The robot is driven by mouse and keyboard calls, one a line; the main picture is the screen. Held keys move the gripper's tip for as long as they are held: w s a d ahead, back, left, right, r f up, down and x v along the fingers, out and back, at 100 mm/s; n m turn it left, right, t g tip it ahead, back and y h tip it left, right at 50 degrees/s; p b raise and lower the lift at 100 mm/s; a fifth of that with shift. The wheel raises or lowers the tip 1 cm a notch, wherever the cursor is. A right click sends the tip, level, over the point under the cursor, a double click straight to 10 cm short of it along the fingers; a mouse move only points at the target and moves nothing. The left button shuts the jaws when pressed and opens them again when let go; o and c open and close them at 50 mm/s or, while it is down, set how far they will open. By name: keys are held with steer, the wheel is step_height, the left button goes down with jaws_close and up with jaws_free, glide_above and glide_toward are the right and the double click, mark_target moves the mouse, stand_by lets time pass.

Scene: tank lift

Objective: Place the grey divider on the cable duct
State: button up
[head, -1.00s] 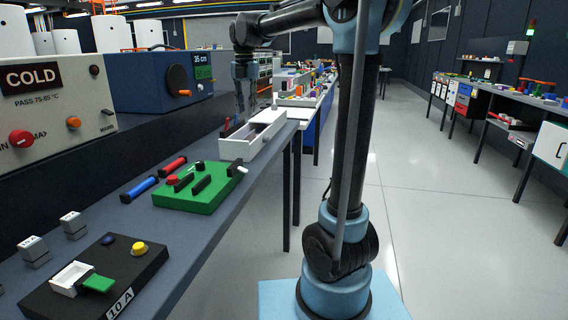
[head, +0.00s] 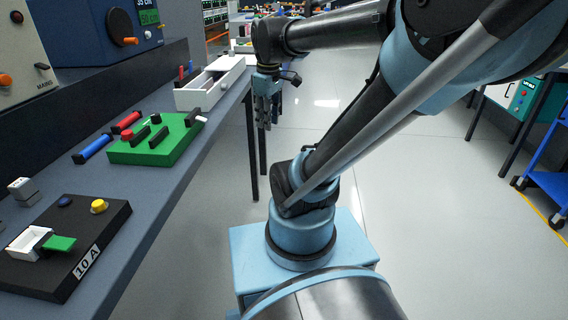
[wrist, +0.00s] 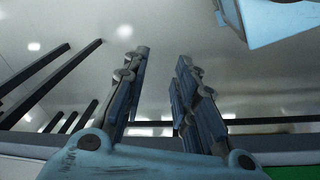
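My gripper (head: 265,118) hangs pointing down beside the bench's right edge, over the floor, to the right of a long white open-topped box (head: 208,88). In the wrist view my gripper (wrist: 162,58) has its two fingers apart, with only floor between them. The white box stands at the far end of the near bench and may be the cable duct, but I cannot tell for sure. I cannot make out a grey divider in either view.
On the bench (head: 150,195) are a green block (head: 158,152) with black bars and a red button, red and blue cylinders, and a black 10 A box (head: 65,240). Instrument cabinets stand behind on the left. Open floor lies right of the bench.

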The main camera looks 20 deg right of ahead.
steer(key=s+d+f+m, duration=0.3)
steer(key=s+f+m, duration=0.5)
steer(key=f, duration=0.3)
steer(key=shift+s+d+f+m+t, duration=0.15)
steer(key=shift+s+f+m+t, duration=0.2)
steer(key=shift+m, duration=0.35)
